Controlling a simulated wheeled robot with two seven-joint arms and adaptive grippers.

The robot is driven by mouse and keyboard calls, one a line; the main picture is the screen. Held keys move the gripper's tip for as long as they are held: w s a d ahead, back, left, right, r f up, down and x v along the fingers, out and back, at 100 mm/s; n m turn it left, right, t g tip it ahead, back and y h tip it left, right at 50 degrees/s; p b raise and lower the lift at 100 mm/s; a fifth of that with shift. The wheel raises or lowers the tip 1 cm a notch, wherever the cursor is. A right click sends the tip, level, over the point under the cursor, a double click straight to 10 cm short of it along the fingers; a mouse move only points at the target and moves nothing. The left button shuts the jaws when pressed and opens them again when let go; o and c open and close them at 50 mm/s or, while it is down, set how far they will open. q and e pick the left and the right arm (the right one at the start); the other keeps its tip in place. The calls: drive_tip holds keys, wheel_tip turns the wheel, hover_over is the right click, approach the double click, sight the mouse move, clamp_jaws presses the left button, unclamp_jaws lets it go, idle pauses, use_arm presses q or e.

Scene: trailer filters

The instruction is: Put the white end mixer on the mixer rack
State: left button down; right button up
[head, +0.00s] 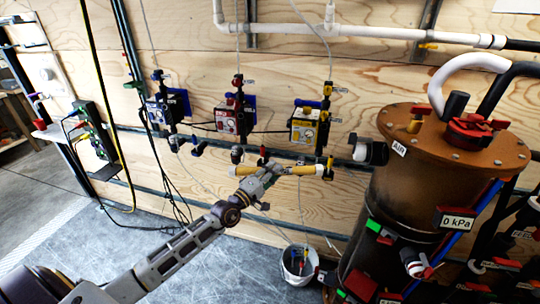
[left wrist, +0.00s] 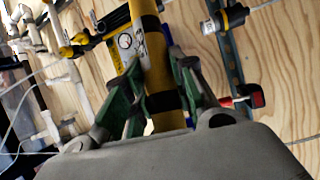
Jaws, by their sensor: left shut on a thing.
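The mixer, a long yellow tube, shows in the head view (head: 303,170) lying nearly level in front of the plywood wall. In the left wrist view the yellow tube (left wrist: 160,68) has dark bands and runs between my green fingers. My left gripper (head: 270,173) is shut around its middle, below the red and yellow wall units. The tube's right end is close to the yellow unit's lower fitting; I cannot tell whether they touch. I cannot clearly make out which fixture is the mixer rack. My right gripper is not in view.
Blue (head: 170,107), red (head: 232,118) and yellow (head: 308,127) units hang on the wall with hoses and valves. A large brown tank (head: 440,180) marked AIR stands at right. A white bucket (head: 299,265) is on the floor. Open floor lies at left.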

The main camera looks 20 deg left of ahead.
use_arm(q)
drive_tip(key=s+d+f+n+y, duration=0.1)
drive_tip(key=s+d+f+y, duration=0.1)
drive_tip(key=s+f, duration=0.4)
drive_tip(key=s+d+f+n+y, duration=0.2)
drive_tip(key=s+d+f+y, duration=0.1)
drive_tip(key=s+f, duration=0.4)
drive_tip(key=shift+s+d+t+y, duration=0.2)
drive_tip(key=shift+s+t+y, duration=0.2)
drive_tip(key=shift+s, duration=0.4)
drive_tip(key=shift+a+f+n, duration=0.1)
drive_tip(key=shift+n, duration=0.2)
